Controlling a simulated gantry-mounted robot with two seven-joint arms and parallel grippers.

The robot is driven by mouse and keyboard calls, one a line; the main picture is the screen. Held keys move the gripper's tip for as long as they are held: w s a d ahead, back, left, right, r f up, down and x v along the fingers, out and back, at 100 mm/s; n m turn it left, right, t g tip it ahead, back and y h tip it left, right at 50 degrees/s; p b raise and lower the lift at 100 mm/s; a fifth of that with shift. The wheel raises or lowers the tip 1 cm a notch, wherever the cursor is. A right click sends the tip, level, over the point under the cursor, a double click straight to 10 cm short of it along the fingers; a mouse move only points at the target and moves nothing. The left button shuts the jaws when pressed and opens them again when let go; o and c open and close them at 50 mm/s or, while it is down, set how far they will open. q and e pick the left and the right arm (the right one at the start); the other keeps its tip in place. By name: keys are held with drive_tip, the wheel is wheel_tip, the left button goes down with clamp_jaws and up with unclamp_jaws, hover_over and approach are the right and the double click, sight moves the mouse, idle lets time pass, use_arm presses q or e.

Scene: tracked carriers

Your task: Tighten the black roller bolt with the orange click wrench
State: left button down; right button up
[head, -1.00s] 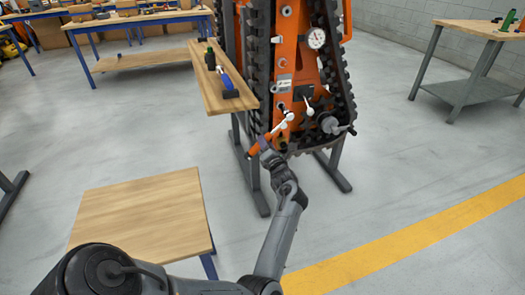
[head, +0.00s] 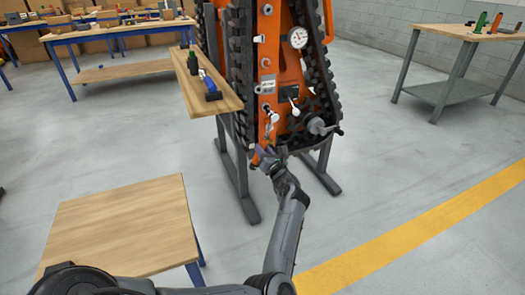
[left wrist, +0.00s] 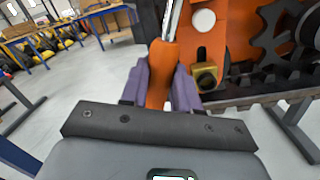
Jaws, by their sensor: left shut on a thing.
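The orange click wrench (left wrist: 160,75) is between the purple finger pads of my left gripper (left wrist: 171,85) in the left wrist view. Its orange handle is gripped and its bright metal shaft runs up out of the picture. In the head view my left gripper (head: 266,158) is at the lower front of the orange tracked carrier (head: 287,75), shut on the handle. The wrench head is hard to make out against the carrier, and I cannot tell whether it touches a bolt. I cannot clearly pick out the black roller bolt. My right gripper is not in view.
A wooden shelf (head: 221,97) with a blue-handled tool (head: 209,86) juts out left of the carrier. A crank handle (head: 321,127) sticks out at its lower right. A low wooden table (head: 118,225) stands at front left.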

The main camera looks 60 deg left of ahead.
sight(262, 143)
use_arm(q)
drive_tip(key=shift+w+a+r+g+y, duration=0.15)
drive_tip(key=shift+a+r+g, duration=0.1)
drive_tip(key=shift+a, duration=0.1)
drive_tip(key=shift+w+a+r+g+y, duration=0.1)
drive_tip(key=shift+w+a+g+y, duration=0.05)
drive_tip(key=shift+a+g, duration=0.15)
idle(2.4)
drive_tip(key=shift+w+a+r+n, duration=0.1)
drive_tip(key=shift+a+n, duration=0.1)
drive_tip(key=shift+a, duration=0.3)
drive_tip(key=shift+w+a+r+n, duration=0.1)
drive_tip(key=shift+a+n, duration=0.1)
drive_tip(key=shift+a, duration=0.25)
idle(1.4)
drive_tip(key=shift+g, duration=0.45)
idle(0.3)
drive_tip(key=c, duration=1.5)
unclamp_jaws()
drive_tip(key=shift+c, duration=0.2)
clamp_jaws()
